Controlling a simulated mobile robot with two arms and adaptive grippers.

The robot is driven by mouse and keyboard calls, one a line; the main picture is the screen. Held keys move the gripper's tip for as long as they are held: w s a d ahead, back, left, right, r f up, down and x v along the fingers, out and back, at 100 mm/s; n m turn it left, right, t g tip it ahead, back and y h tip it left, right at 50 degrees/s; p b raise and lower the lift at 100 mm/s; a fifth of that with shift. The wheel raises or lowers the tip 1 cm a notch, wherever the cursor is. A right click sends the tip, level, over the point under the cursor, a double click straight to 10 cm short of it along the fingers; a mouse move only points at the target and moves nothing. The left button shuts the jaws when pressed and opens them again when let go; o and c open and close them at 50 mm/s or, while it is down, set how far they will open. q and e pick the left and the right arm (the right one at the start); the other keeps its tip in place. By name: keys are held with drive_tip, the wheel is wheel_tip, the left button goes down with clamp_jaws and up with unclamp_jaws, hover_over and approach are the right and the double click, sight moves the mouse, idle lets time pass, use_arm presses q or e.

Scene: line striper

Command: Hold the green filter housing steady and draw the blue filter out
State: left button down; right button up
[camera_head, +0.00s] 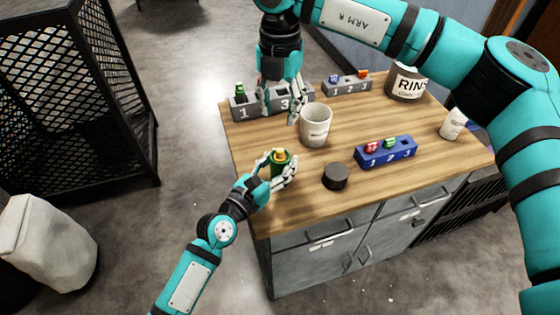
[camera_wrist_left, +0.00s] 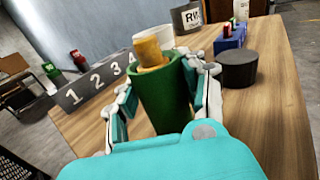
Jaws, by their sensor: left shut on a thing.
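The green filter housing (camera_head: 279,168) stands near the table's left front edge, upright or nearly so. My left gripper (camera_head: 281,172) is shut around its sides, and the wrist view shows the housing (camera_wrist_left: 163,95) between the fingers. A yellow-orange filter (camera_wrist_left: 151,52) sticks up out of its top; I see no blue filter in it. My right gripper (camera_head: 279,117) points down at the front of the long grey rack, left of the white cup. Its fingers are spread, with nothing visible between them.
The long grey rack (camera_head: 241,112) holds small green and red pieces. A white cup (camera_head: 316,127), a dark round lid (camera_head: 336,177), a blue rack (camera_head: 385,155), a smaller grey rack (camera_head: 345,87), a rinse container (camera_head: 404,85) and another cup (camera_head: 452,124) stand around. Bare wood lies right of the lid.

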sight(280, 150)
drive_tip(key=shift+o, duration=0.4)
drive_tip(key=n, duration=0.5)
drive_tip(key=shift+f+n, duration=0.2)
drive_tip(key=shift+n, duration=0.2)
drive_tip(key=shift+f+n, duration=1.85)
drive_tip(key=shift+n, duration=1.4)
drive_tip(key=shift+f+n, duration=1.85)
drive_tip(key=shift+n, duration=1.45)
drive_tip(key=shift+f+n, duration=1.85)
drive_tip(key=shift+n, duration=1.4)
clamp_jaws()
